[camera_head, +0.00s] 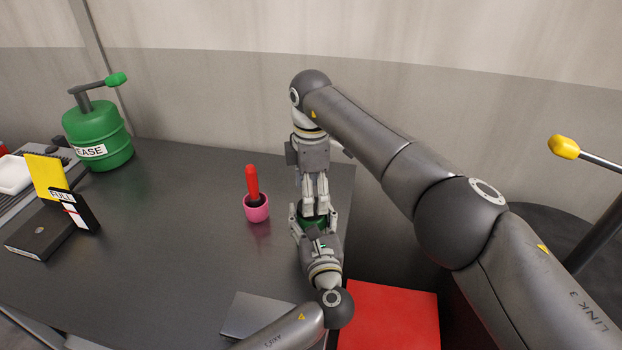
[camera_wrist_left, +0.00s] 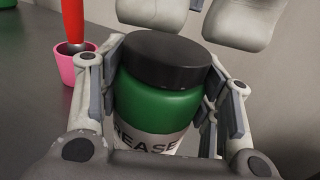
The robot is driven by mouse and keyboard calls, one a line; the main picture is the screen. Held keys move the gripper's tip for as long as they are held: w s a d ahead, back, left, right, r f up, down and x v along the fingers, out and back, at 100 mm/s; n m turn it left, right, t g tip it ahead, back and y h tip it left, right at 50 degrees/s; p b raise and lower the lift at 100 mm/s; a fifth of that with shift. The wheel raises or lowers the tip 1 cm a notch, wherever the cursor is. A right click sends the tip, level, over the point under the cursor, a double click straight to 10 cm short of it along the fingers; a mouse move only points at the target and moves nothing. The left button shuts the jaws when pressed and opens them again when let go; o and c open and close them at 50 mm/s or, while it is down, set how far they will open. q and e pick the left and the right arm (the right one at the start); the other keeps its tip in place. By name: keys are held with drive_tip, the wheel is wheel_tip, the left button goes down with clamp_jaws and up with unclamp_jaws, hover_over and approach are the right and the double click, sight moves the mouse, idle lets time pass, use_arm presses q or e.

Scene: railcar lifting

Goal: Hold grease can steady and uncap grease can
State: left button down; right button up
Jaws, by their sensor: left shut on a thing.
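The grease can is green with a black cap and a white label; it fills the left wrist view (camera_wrist_left: 160,105). In the head view only a bit of its green body (camera_head: 313,222) shows, at the table's right side. My left gripper (camera_head: 314,224) is shut around the can's body, one finger on each side. The cap (camera_wrist_left: 166,58) sits on the can's top. My right gripper (camera_head: 316,208) comes from the far side, its fingers beside the can; in the left wrist view they show behind the cap, with no contact visible. Its exact opening is unclear.
A pink cup (camera_head: 257,210) with a red-handled tool (camera_head: 252,183) stands left of the can. A large green grease pump (camera_head: 98,135) and a card stand (camera_head: 75,208) are at the left. A red box (camera_head: 390,318) lies front right. The table (camera_head: 185,235) is clear mid-left.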

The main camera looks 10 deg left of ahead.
drive_tip(key=shift+f, duration=1.45)
drive_tip(key=shift+c, duration=0.4)
drive_tip(key=c, duration=0.9)
drive_tip(key=o, duration=1)
drive_tip(key=shift+r, duration=2.3)
use_arm(q)
drive_tip(key=shift+c, duration=1.9)
unclamp_jaws()
